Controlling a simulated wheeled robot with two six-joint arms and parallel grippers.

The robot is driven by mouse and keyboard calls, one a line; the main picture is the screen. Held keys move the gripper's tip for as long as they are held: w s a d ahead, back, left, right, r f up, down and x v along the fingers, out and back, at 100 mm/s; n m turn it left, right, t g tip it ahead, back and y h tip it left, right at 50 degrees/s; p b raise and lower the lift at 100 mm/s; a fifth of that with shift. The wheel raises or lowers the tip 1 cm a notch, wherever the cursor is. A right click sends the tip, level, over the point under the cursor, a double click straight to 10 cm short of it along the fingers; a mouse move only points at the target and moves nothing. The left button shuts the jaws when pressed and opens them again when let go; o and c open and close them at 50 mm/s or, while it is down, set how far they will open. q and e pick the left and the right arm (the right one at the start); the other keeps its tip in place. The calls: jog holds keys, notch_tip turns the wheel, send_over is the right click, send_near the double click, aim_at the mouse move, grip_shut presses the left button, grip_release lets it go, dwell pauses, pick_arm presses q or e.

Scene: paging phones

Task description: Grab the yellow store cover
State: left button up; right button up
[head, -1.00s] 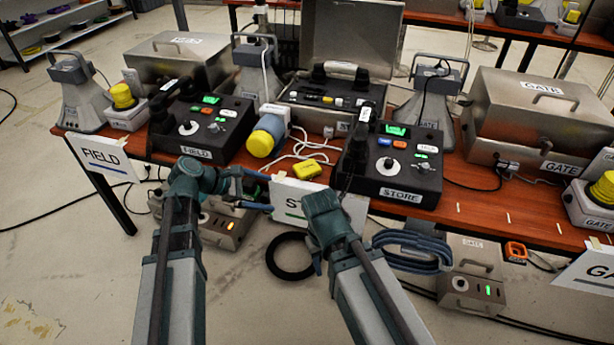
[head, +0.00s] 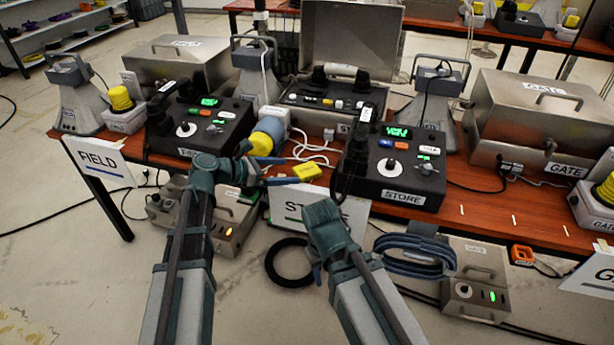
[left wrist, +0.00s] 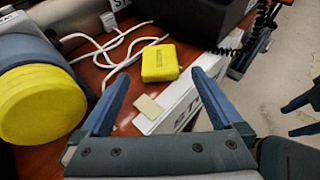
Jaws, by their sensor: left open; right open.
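The yellow store cover (head: 306,172) is a small yellow box lying at the front edge of the table, left of the black STORE console (head: 395,170). It also shows in the left wrist view (left wrist: 160,62), just beyond my fingertips. My left gripper (head: 285,169) is open, its fingers pointing at the cover from the left. In the left wrist view the gap between the fingers (left wrist: 160,82) is empty, with the cover ahead and apart from them. My right gripper (head: 316,276) is open and empty, low in front of the table; its fingers also show in the left wrist view (left wrist: 298,115).
A blue and yellow cylinder (head: 264,138) and a white cable (head: 308,146) lie beside the cover. A white STORE sign (head: 335,212) hangs on the table edge below. The FIELD console (head: 200,128) stands to the left. A coiled blue cable (head: 415,256) hangs at the right.

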aim_at(303, 170)
pick_arm(q)
jog(key=shift+w+d+f, duration=0.15)
jog(key=shift+d, duration=0.15)
jog(key=shift+d, duration=0.1)
jog(key=b+x, duration=0.2)
jog(key=x, duration=0.3)
jog(key=shift+w+f, duration=0.1)
jog(key=c, duration=1.5)
